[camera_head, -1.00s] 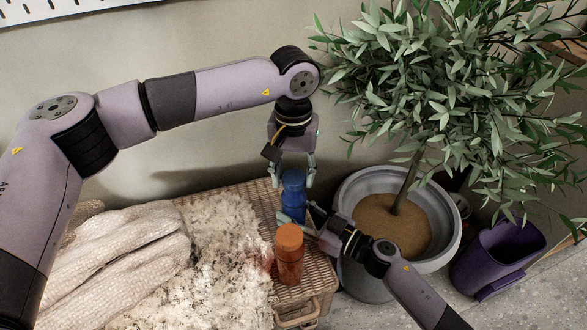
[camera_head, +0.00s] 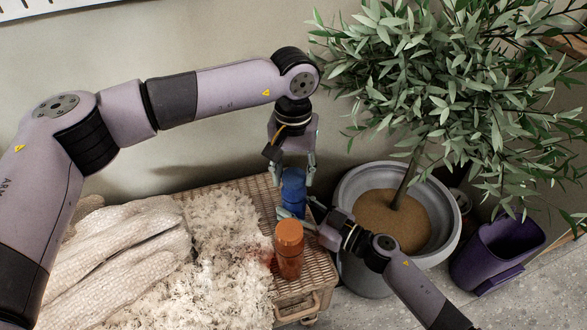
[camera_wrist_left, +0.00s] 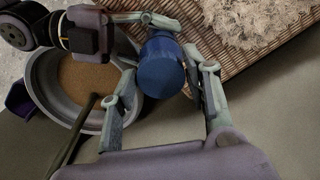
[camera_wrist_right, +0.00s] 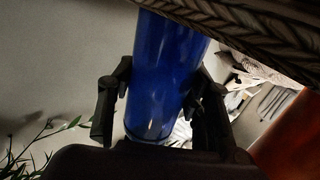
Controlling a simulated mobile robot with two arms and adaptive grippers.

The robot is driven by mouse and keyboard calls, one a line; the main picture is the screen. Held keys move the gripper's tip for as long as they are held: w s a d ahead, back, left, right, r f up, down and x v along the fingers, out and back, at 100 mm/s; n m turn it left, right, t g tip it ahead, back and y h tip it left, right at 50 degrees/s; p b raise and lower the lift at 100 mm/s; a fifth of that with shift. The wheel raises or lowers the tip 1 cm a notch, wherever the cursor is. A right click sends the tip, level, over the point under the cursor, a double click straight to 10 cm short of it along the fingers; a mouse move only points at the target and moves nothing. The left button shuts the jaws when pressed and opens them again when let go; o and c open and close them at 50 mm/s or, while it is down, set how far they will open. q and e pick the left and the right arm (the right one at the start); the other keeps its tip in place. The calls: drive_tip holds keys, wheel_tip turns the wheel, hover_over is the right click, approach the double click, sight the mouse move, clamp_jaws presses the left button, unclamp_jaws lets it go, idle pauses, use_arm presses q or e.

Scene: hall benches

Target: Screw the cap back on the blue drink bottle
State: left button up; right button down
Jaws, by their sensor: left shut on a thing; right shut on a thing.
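The blue drink bottle (camera_head: 294,206) stands upright near the right edge of the wicker surface. Its blue cap (camera_wrist_left: 162,66) is at the bottle's top, in line with it; I cannot tell whether it is threaded. My left gripper (camera_head: 296,178) points down from above, shut on the cap, with a finger on each side in the left wrist view. My right gripper (camera_head: 299,211) comes in from the lower right, shut on the bottle's body (camera_wrist_right: 165,75) below the cap. The fingers hide part of the bottle.
An orange bottle (camera_head: 289,249) stands close in front of the blue one. White shredded filling (camera_head: 225,240) and wrapped padding (camera_head: 125,250) cover the wicker top (camera_head: 318,270) to the left. A potted plant (camera_head: 352,190) and a purple bin (camera_head: 478,265) stand right.

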use_arm(q)
drive_tip(key=m, duration=0.5)
drive_tip(key=shift+a, duration=0.15)
drive_tip(key=m, duration=0.4)
drive_tip(key=shift+w+m, duration=0.1)
drive_tip(key=shift+m, duration=0.3)
drive_tip(key=o, duration=0.7)
drive_tip(key=shift+f, duration=0.1)
